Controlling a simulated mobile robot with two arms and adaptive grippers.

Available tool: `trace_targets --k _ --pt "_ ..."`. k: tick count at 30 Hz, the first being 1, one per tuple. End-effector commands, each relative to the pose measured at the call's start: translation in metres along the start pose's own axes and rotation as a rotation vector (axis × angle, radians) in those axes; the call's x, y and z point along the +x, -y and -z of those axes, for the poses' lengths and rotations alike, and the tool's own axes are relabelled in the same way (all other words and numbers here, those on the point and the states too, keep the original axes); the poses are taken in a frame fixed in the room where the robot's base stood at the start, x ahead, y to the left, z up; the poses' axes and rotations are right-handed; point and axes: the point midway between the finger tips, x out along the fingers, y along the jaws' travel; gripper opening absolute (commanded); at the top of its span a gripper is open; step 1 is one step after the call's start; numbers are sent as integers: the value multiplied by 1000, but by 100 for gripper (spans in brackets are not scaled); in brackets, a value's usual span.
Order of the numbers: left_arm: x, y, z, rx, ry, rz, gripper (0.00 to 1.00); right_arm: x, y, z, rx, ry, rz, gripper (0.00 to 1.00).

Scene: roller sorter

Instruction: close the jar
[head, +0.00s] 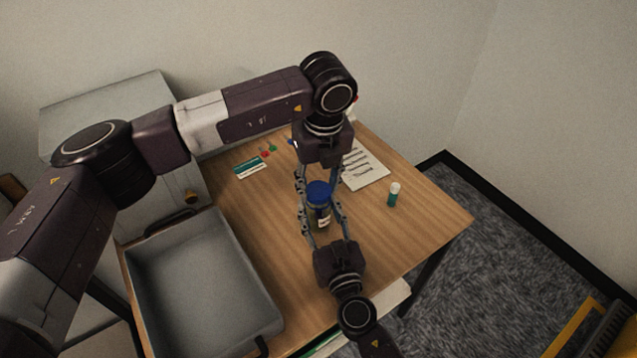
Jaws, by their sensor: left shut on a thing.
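The jar (320,216) stands upright on the wooden table, dark-bodied with a pale label patch. Its blue lid (319,190) is at the top of the jar; whether it is seated or just above the rim cannot be told. My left gripper (318,193) comes down from the far side and is shut on the blue lid, one finger on each side. My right gripper (323,212) reaches in from the near side with its fingers on both sides of the jar. Whether they touch the glass is not clear.
A grey tray (275,318) takes up the table's left front. A green bottle with a white cap (393,195) stands to the right. A printed sheet (366,168) and a green-and-white card (250,167) lie farther back. The table's right front is clear.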

Motion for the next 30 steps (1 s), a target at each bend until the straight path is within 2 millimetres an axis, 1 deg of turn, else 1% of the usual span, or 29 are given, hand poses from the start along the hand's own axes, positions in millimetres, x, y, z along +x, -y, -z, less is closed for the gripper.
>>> trace_targets --k 17,20,23,30 --pt "11 0 1 0 0 -1 33 0 0 1 0 -1 0 0" --pt "11 -1 1 37 0 4 33 0 0 1 0 -1 0 0" --pt "10 -1 1 153 -1 20 33 0 0 1 0 -1 0 0" --pt "10 -2 0 589 1 74 33 0 0 1 0 -1 0 0"
